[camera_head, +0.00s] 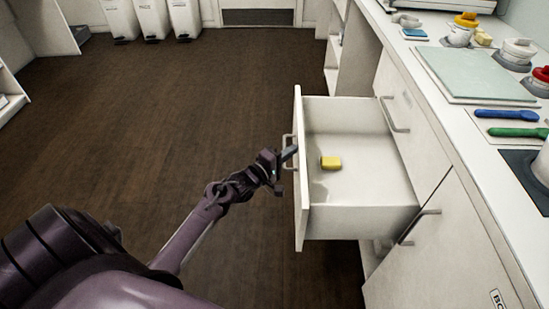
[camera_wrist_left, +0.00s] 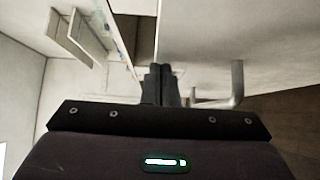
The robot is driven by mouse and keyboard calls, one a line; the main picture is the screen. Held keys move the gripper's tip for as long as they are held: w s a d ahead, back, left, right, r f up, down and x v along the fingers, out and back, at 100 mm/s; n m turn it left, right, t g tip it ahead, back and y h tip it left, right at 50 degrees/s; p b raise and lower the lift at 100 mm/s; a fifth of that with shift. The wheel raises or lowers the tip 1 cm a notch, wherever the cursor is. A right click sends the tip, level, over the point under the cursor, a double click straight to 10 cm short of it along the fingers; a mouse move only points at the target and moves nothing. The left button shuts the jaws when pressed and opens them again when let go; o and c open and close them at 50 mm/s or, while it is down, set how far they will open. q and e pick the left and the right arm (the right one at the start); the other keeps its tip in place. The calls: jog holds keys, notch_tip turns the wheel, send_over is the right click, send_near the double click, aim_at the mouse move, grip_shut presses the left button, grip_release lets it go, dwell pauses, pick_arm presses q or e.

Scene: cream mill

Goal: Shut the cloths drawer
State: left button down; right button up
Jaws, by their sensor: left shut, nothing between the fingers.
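The cloths drawer (camera_head: 360,221) is pulled out from the white cabinet in the head view, its front panel (camera_head: 300,170) facing left. A yellow block-shaped item (camera_head: 331,162) lies inside it. My left gripper (camera_head: 290,154) is at the outer side of the drawer front, close to its bar handle. Its fingers (camera_wrist_left: 161,84) are shut with nothing between them in the left wrist view, pointing at the drawer front (camera_wrist_left: 225,50) with the handle (camera_wrist_left: 237,85) just to their right. I cannot tell whether the fingertips touch the panel. My right gripper is not in view.
The counter (camera_head: 470,140) above the drawer holds a pale green board (camera_head: 470,75), blue (camera_head: 507,114) and green (camera_head: 518,132) utensils and several small containers. A closed cabinet door (camera_head: 440,250) is below. White bins (camera_head: 153,18) stand at the back. The brown floor to the left is clear.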

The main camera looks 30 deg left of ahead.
pick_arm(q)
jog(key=w+d+b, duration=0.2)
jog(key=w+d, duration=0.5)
jog(key=d, duration=0.4)
jog(key=w+d+b, duration=0.3)
jog(key=w+d, duration=0.3)
jog(key=d, duration=0.5)
jog(key=shift+w+d, duration=0.15)
jog(key=shift+w, duration=0.25)
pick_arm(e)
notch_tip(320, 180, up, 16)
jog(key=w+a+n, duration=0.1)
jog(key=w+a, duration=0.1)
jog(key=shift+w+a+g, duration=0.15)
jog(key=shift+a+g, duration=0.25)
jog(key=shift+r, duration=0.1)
